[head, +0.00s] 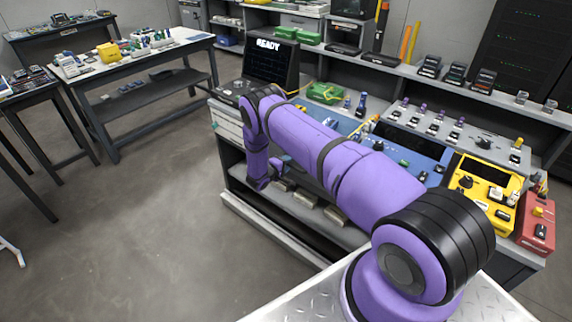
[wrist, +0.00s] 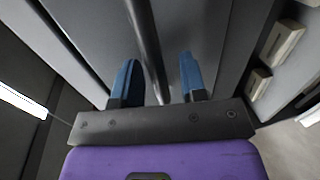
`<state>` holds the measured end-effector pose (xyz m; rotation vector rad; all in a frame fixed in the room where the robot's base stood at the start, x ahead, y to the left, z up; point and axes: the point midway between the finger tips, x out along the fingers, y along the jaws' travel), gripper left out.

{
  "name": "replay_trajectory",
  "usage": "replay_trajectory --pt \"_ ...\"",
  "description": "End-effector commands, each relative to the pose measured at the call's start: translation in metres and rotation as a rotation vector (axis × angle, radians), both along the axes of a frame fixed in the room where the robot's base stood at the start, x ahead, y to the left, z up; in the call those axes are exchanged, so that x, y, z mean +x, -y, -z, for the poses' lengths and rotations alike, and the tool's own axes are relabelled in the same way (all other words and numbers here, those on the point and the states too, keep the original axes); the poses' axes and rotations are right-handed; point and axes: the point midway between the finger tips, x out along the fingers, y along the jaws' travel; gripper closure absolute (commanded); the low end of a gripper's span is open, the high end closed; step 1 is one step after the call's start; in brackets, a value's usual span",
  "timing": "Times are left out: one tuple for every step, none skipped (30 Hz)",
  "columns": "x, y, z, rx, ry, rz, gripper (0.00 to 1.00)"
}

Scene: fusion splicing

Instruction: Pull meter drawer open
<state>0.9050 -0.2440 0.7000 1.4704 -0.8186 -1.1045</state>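In the wrist view my gripper (wrist: 160,80) is open, with its two blue fingertips apart. A long dark bar (wrist: 146,40) runs between the fingers, against a grey panel (wrist: 95,35). I cannot tell whether the fingers touch the bar or whether it is the meter drawer's handle. In the head view my purple arm reaches over the workbench, and its end hangs down at the bench's front, left of the middle. The gripper fingers are hidden there. A stack of pale drawer fronts (head: 228,125) sits under the bench's left end. No drawer is marked as the meter drawer.
Several beige blocks (head: 335,215) lie on the bench's lower shelf; some show in the wrist view (wrist: 276,48). A READY screen (head: 268,60), a yellow device (head: 484,190) and a red device (head: 536,222) stand on the bench. The floor (head: 150,220) to the left is clear.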

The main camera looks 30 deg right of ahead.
Motion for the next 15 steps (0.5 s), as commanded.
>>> replay_trajectory --pt "0.0001 0.0 0.0 0.0 0.0 0.0 0.61" --pt "0.0001 -0.0001 0.0 0.0 0.0 0.0 0.61" --pt "0.0001 -0.0001 0.0 0.0 0.0 0.0 0.61" --pt "0.0001 -0.0001 -0.0001 0.0 0.0 0.0 0.61" --pt "0.0001 -0.0001 -0.0001 0.0 0.0 0.0 0.61" --pt "0.0001 -0.0002 -0.0001 0.0 0.0 0.0 0.7" --pt "0.0001 -0.0002 -0.0002 0.0 0.0 0.0 0.77" --pt "0.0001 -0.0002 -0.0002 0.0 0.0 0.0 0.84" --pt "0.0001 -0.0002 -0.0002 0.0 0.0 0.0 0.93" --pt "0.0001 -0.0003 -0.0003 0.0 0.0 0.0 1.0" --pt "0.0001 -0.0003 -0.0003 0.0 0.0 0.0 1.0" --pt "0.0001 -0.0003 -0.0003 0.0 0.0 0.0 1.0" --pt "0.0001 -0.0003 -0.0003 0.0 0.0 0.0 1.0" --pt "0.0001 -0.0003 -0.0003 0.0 0.0 0.0 1.0" --pt "0.0001 -0.0004 -0.0002 0.0 0.0 0.0 1.0"
